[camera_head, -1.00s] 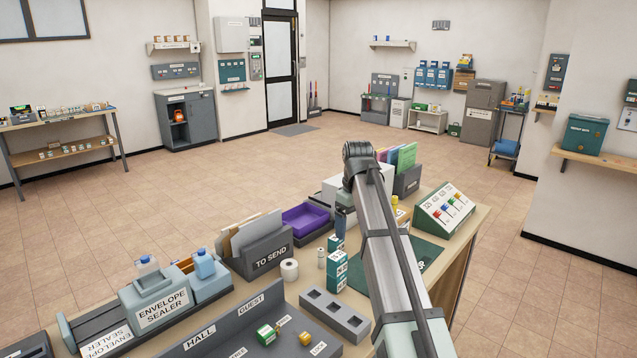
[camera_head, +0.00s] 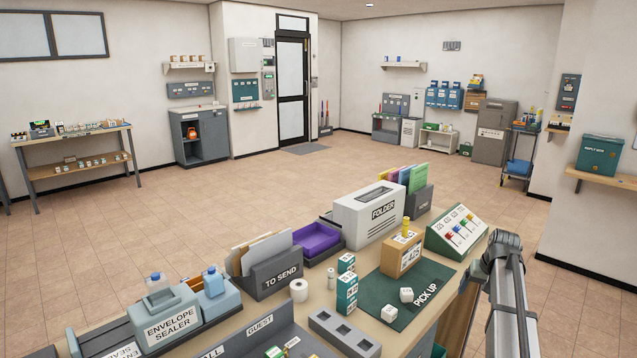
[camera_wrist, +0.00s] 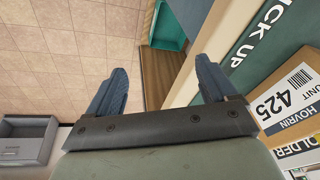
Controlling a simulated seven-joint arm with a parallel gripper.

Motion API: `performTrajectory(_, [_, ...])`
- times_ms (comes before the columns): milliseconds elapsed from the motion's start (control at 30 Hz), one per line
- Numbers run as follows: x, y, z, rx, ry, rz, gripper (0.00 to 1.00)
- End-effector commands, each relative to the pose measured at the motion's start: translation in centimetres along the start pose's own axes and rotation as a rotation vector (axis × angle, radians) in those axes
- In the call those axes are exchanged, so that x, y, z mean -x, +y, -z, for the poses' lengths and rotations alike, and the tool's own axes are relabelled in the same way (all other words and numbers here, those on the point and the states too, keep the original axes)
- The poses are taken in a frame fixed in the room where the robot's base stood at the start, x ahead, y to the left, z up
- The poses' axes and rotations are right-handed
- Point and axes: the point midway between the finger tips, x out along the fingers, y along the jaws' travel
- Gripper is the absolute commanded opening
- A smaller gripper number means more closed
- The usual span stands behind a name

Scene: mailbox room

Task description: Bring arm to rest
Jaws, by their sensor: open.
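My gripper (camera_wrist: 160,78) shows in the wrist view with its two blue-grey fingers spread wide and nothing between them. It is at the desk's edge, with floor on one side and the green PICK UP mat (camera_wrist: 265,38) on the other. In the head view, my arm rises at the lower right, past the desk's right edge; the gripper itself does not show there. A tan parcel marked 425 (camera_head: 402,254) stands on the far part of the mat (camera_head: 378,288); it also shows in the wrist view (camera_wrist: 292,97). Two small white cubes lie on the mat.
The desk holds a FOLDER machine (camera_head: 368,212), a TO SEND holder (camera_head: 275,274), a purple tray (camera_head: 317,240), an envelope sealer (camera_head: 172,318) and a sloped green panel (camera_head: 457,232). A reply box (camera_head: 599,155) sits on a right wall shelf. The floor beyond is clear.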

Motion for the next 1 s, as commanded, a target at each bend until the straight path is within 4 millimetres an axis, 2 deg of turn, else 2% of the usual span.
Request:
performTrajectory(67, [-1.5,0.6,-1.0,-0.023,-0.008,0.001,0.85])
performTrajectory(200, [-4.2,0.5,-2.6,-0.037,-0.030,0.000,0.85])
performTrajectory(467, [-10.1,-1.4,-7.0,-0.018,-0.101,-0.002,0.85])
performTrajectory(767, [-17.3,-3.9,-14.0,0.017,-0.203,-0.009,0.85])
performTrajectory(1000, [-22.7,-5.8,-21.0,0.052,-0.293,-0.021,0.85])
